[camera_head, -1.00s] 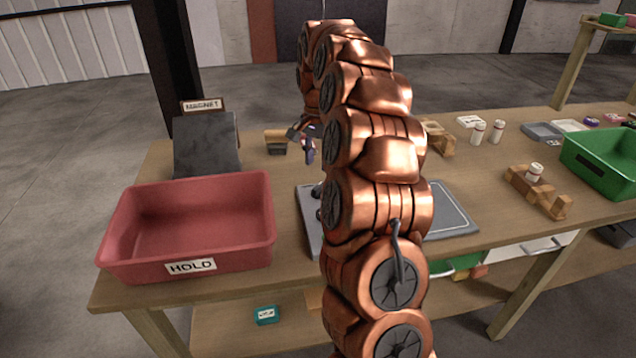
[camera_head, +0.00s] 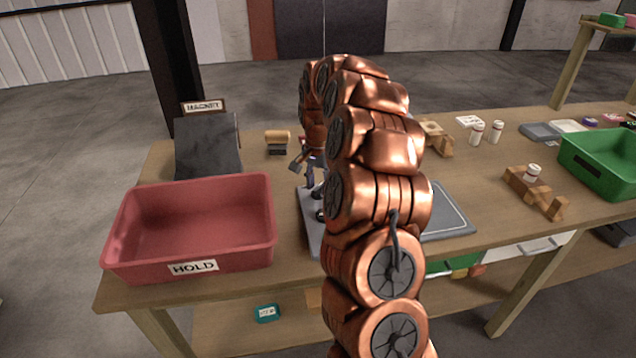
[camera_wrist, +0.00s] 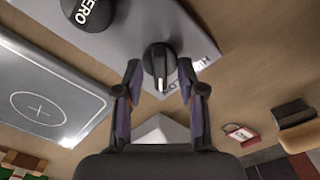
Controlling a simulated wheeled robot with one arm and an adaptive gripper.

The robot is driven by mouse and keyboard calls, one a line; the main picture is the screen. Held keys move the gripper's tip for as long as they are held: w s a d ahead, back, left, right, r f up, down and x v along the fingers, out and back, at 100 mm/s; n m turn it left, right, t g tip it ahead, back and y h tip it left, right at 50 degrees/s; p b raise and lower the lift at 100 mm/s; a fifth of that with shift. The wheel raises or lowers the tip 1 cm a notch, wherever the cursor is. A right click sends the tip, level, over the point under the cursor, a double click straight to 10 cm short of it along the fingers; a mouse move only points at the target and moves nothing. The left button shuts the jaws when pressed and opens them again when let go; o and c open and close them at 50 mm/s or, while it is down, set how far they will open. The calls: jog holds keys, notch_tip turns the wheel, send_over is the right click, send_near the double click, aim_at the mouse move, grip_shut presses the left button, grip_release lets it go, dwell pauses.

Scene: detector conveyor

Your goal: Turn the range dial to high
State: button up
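The range dial (camera_wrist: 158,60) is a round black knob with a white pointer line, on a grey panel (camera_wrist: 208,28) in the wrist view. The pointer faces the bottom of that picture. Lettering beside the dial is partly covered; "HI" and "LO" seem to show. My gripper (camera_wrist: 159,72) is open, its two fingers on either side of the dial; I cannot tell whether they touch it. A second black knob marked ZERO (camera_wrist: 90,12) sits at the upper left. In the head view my gripper (camera_head: 309,182) is over the panel (camera_head: 310,232), partly hidden by my arm.
A grey plate with a cross mark (camera_wrist: 75,85) lies beside the knobs. In the head view, a red HOLD bin (camera_head: 122,225) and a dark MAGNET block (camera_head: 207,150) stand left. A green bin (camera_head: 600,175), wooden racks and white bottles stand right.

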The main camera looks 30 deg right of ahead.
grip_shut()
jog(key=shift+n+b, duration=0.3)
dwell(0.3)
jog(key=n+b, duration=0.2)
jog(key=n, duration=0.1)
jog(key=shift+f, duration=0.1)
jog(key=n+b, duration=0.2)
jog(key=n, duration=0.7)
jog(key=shift+n, duration=0.3)
jog(key=n, duration=0.4)
jog(key=shift+r+n, duration=0.2)
jog(key=shift+n, duration=0.1)
